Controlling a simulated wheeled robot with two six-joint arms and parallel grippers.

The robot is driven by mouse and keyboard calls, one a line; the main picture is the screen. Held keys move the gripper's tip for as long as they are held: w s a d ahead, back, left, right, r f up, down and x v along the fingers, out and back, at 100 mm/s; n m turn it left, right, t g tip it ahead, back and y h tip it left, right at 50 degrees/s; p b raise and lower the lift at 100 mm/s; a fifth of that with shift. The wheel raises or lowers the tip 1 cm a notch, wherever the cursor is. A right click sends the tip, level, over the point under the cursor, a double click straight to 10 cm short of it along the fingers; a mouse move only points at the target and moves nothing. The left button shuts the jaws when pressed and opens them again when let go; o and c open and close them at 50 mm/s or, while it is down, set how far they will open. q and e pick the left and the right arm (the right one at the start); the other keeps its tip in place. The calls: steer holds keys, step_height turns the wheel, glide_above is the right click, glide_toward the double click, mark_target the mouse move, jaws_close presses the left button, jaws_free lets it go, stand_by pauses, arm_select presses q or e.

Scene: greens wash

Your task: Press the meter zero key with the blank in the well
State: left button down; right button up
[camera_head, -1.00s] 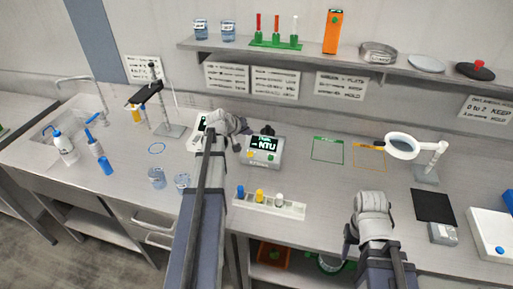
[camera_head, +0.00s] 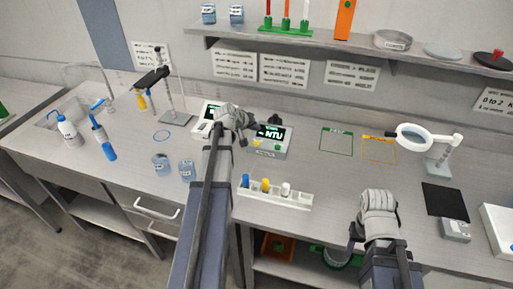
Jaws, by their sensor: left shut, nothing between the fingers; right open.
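The meter (camera_head: 268,149) is a grey box on the bench with a lit screen reading NTU. A yellow key (camera_head: 256,143) and a green key (camera_head: 277,147) sit on its front below the screen; I cannot read their labels. A black cap (camera_head: 275,120) shows behind the screen; whether it tops the blank in the well I cannot tell. My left gripper (camera_head: 244,139) is shut and empty, with its tips at the meter's left edge, close to the yellow key; contact cannot be made out. My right gripper (camera_head: 374,229) is open and empty over the bench's front edge.
A white rack (camera_head: 300,202) with blue, yellow and white-capped vials stands in front of the meter. Another device (camera_head: 208,117) with a screen is left of it, partly behind my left arm. A magnifier (camera_head: 415,138) stands right. Two beakers (camera_head: 161,163) stand left.

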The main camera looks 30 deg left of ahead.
mark_target(256, 144)
arm_select(q)
step_height(256, 144, down, 5)
steer(key=b, duration=0.3)
steer(key=shift+b, duration=0.35)
arm_select(e)
step_height(256, 144, down, 5)
steer(key=shift+r, duration=0.1)
stand_by(1.2)
arm_select(q)
steer(key=shift+f+b, duration=0.35)
steer(key=shift+b, duration=0.05)
arm_select(e)
steer(key=shift+f, duration=0.4)
arm_select(q)
steer(key=shift+f+b, duration=0.45)
arm_select(e)
steer(key=shift+f, duration=0.45)
arm_select(q)
steer(key=shift+r, duration=0.1)
arm_select(e)
steer(key=shift+r, duration=0.1)
arm_select(q)
steer(key=shift+r+p, duration=0.85)
steer(key=shift+p, duration=0.05)
arm_select(e)
steer(key=shift+r, duration=0.8)
steer(key=shift+r, duration=0.1)
